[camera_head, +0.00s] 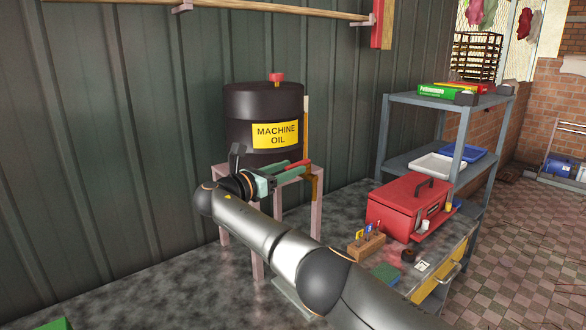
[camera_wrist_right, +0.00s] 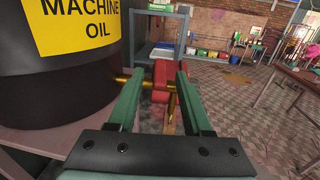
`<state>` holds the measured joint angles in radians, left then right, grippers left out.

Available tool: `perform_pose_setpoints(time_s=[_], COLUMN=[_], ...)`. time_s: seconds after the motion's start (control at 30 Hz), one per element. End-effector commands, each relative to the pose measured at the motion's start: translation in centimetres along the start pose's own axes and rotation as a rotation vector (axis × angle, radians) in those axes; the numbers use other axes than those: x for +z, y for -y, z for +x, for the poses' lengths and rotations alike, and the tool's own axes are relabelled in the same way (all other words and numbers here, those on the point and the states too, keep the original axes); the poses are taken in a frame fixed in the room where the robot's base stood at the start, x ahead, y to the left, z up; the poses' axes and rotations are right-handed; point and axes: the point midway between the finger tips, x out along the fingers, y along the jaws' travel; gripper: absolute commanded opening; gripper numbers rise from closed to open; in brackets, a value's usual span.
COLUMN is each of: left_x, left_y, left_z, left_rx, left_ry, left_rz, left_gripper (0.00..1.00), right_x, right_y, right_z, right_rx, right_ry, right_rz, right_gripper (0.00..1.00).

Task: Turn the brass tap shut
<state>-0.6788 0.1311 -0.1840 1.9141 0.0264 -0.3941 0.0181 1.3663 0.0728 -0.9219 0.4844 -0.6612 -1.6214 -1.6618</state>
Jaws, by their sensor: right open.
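The brass tap (camera_head: 313,182) sits low at the right side of the black machine oil drum (camera_head: 262,108). Its red lever (camera_head: 298,163) shows just beyond my right gripper's fingertips. My right gripper (camera_head: 289,174) is open with its green fingers pointing toward the tap. In the right wrist view, the brass pipe (camera_wrist_right: 119,78) comes from the drum (camera_wrist_right: 70,85) behind the left finger. Red and upright brass parts show between the fingertips (camera_wrist_right: 157,76). I cannot tell whether the fingers touch the lever. My left gripper is not in view.
The drum stands on a pinkish stand (camera_head: 257,262) against the corrugated wall. A red toolbox (camera_head: 402,210) and a wooden block with small tagged items (camera_head: 366,246) are on the bench to the right. A grey shelf (camera_head: 410,161) stands behind them.

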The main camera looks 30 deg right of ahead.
Motion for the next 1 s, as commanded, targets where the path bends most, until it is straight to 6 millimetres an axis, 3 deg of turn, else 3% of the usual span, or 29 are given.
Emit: perform_pose_setpoints(time_s=[0.3,0.5,0.9,1.0], left_x=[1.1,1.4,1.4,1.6], left_y=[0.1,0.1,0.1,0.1], left_z=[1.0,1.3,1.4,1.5], left_rx=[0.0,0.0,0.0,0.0], left_ry=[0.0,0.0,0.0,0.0], left_rz=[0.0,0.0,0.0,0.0], left_gripper=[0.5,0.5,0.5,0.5], right_x=[-0.2,-0.1,0.0,-0.4], right_y=[-0.1,0.0,0.0,0.0], right_z=[-7.1,-9.9,-10.7,-10.4], right_rx=[0.005,0.002,0.001,0.003], right_ry=[-0.002,-0.002,-0.001,-0.015], right_rz=[0.001,0.0,0.0,0.014], right_gripper=[0.5,0.5,0.5,0.39])
